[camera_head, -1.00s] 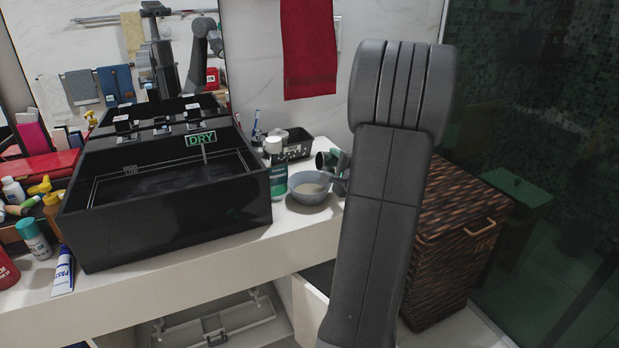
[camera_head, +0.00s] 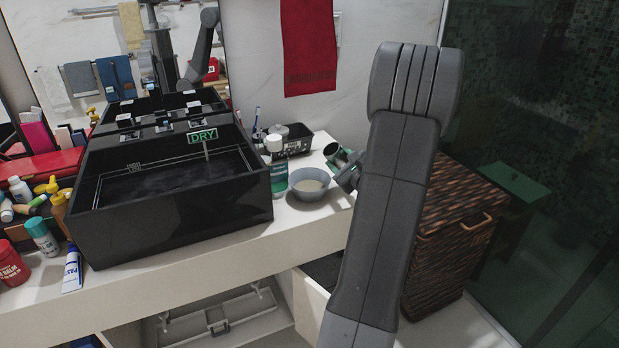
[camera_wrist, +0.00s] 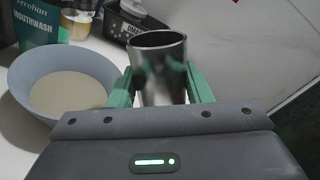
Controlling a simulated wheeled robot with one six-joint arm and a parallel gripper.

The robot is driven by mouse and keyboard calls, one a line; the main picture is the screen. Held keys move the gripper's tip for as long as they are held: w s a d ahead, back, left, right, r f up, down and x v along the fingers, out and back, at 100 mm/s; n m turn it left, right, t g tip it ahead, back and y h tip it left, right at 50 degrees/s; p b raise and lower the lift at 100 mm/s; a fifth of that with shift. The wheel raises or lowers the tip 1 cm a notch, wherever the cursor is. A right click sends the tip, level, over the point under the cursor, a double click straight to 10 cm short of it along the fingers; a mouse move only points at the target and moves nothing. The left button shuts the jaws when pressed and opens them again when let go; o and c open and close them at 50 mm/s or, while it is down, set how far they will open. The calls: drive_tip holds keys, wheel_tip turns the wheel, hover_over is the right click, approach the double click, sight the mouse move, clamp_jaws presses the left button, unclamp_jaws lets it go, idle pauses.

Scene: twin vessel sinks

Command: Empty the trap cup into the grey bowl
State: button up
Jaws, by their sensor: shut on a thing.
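The trap cup (camera_wrist: 160,68) is a shiny metal cylinder in the wrist view. My gripper (camera_wrist: 164,85) is shut on it, with a green finger on each side. In the head view the trap cup (camera_head: 338,154) shows small, tilted, with its dark mouth facing left. My gripper (camera_head: 347,168) is partly hidden behind my arm there. The grey bowl (camera_wrist: 20,75) stands on the counter to the left of the cup and holds a pale beige content. It also shows in the head view (camera_head: 298,190), below and left of the cup. The inside of the cup is not clear.
A mouthwash bottle (camera_head: 276,165) stands close behind and left of the bowl. A black basket (camera_head: 297,143) sits at the wall. The black sink (camera_head: 180,220) with a DRY sign (camera_head: 202,136) is farther left. A wicker hamper (camera_head: 450,240) stands right of the counter.

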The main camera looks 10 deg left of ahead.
drive_tip(key=shift+w+d+r+m, duration=0.15)
drive_tip(key=shift+d+m, duration=0.25)
drive_tip(key=f+m, duration=0.1)
drive_tip(key=d+f+m+b, duration=0.1)
drive_tip(key=f, duration=0.1)
drive_tip(key=w+d+f+m+b, duration=0.1)
drive_tip(key=f, duration=0.1)
drive_tip(key=shift+w+f+m+y, duration=0.1)
drive_tip(key=shift+f+m+y, duration=0.15)
drive_tip(key=shift+m+y, duration=0.05)
drive_tip(key=shift+w+d+r+m+p, duration=0.15)
drive_tip(key=shift+r+m+p, duration=0.15)
drive_tip(key=shift+r+p, duration=0.4)
drive_tip(key=shift+w+d+r+m+t+p, duration=0.15)
drive_tip(key=shift+d+m+t+p, duration=0.15)
drive_tip(key=shift+m+p, duration=0.35)
